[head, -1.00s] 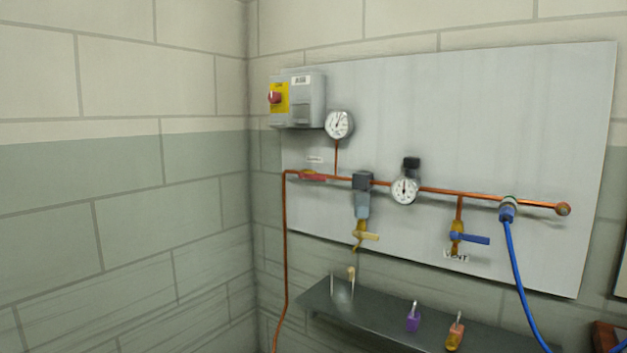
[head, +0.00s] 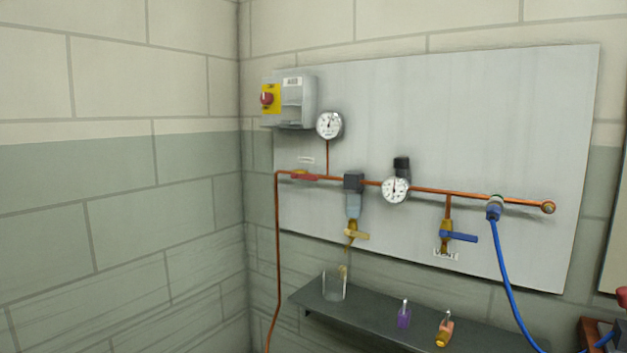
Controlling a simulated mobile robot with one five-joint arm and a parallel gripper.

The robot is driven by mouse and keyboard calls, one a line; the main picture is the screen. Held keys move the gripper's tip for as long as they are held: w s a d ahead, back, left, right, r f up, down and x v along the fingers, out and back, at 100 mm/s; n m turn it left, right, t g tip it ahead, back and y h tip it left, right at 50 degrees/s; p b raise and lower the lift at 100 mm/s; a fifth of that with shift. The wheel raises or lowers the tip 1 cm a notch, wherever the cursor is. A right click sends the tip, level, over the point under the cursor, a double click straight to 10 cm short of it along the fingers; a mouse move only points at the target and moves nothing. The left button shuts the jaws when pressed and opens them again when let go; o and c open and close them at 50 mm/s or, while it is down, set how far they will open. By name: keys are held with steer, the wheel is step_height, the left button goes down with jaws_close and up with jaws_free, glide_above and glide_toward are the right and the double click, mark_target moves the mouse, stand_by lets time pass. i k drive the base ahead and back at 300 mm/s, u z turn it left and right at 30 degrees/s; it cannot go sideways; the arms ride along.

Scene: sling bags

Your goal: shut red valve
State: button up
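The red valve (head: 304,177) sits on the copper pipe at the left part of the grey panel, below a small label. Its red handle lies roughly along the pipe. My gripper is not in view.
Two round gauges, a grey box with a red knob (head: 266,99), a yellow-handled drain valve (head: 355,234) and a blue-handled valve (head: 458,236) are on the panel (head: 450,110). A dark shelf (head: 375,311) below holds a clear beaker (head: 334,286) and small tools. A blue hose (head: 503,275) hangs at right.

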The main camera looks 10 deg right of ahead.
mark_target(293, 175)
steer(key=u, duration=0.35)
steer(key=k, duration=1.3)
steer(key=u, duration=0.1)
steer(key=i, duration=1.4)
steer(key=u, duration=0.55)
steer(key=i, duration=0.55)
steer(key=u, duration=0.5)
